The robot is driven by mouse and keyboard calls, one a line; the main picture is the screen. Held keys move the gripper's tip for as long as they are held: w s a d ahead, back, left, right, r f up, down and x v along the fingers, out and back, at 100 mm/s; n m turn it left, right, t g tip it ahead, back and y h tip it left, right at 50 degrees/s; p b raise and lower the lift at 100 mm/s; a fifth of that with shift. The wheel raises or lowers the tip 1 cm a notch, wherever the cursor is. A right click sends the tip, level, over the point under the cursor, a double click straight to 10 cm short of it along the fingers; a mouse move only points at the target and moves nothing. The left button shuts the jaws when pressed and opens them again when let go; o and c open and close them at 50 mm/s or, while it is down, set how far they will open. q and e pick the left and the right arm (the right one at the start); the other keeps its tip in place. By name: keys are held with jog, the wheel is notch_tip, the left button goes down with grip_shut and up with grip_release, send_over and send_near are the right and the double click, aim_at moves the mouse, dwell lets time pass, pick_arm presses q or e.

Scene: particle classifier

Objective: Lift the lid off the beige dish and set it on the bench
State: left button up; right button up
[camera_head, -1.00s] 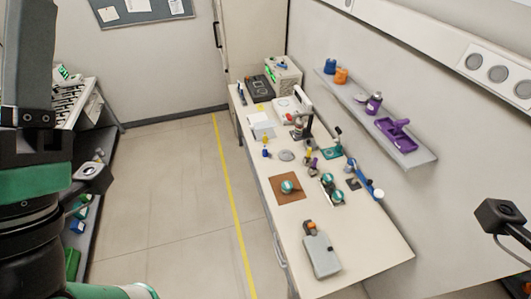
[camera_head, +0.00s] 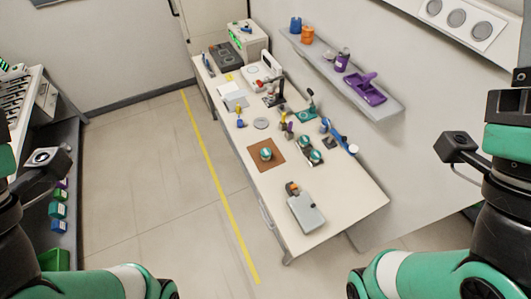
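A small round dish-like thing (camera_head: 266,154), teal and pale, sits on a brown square mat (camera_head: 279,159) on the bench (camera_head: 345,195). Two similar round teal and pale things, one farther back (camera_head: 306,142) and one nearer (camera_head: 315,156), stand just right of the mat. They are too small for me to tell which is the beige dish or where a lid's edge lies. Parts of my left and right arms show at the picture's sides, well away from the bench. Neither gripper's fingers are visible.
A grey box-shaped device (camera_head: 305,212) lies at the bench's near end. A grey disc (camera_head: 261,123), small tools and instruments crowd the middle and far end. A wall shelf (camera_head: 385,106) with a purple tray (camera_head: 365,88) hangs above. Bench surface right of the grey device is bare.

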pick_arm(q)
jog(key=shift+o, duration=0.3)
jog(key=o, duration=0.7)
jog(key=shift+o, duration=0.2)
